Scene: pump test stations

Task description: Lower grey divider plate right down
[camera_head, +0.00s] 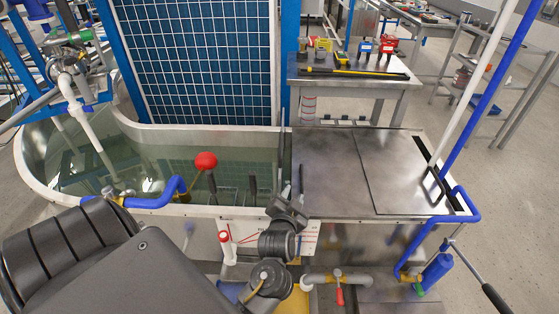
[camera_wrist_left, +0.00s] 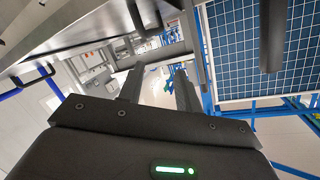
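A thin grey plate (camera_head: 284,140), seen nearly edge-on, stands upright between the open water tank (camera_head: 235,130) and the metal cover; it appears to be the divider plate. Its lower end is hard to make out. My left gripper (camera_head: 293,187) is at the tank's front rim, below the plate in the picture, with its fingers pointing up and away. In the left wrist view its two fingers (camera_wrist_left: 158,85) are apart with nothing visible between them. A dark rod (camera_wrist_left: 271,35) hangs to the right of the fingers there. My right gripper is not in view.
The metal cover (camera_head: 330,170) lies flat to the right. Blue pipes (camera_head: 460,205) rise at its right edge. A blue gridded panel (camera_head: 200,60) stands behind the tank.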

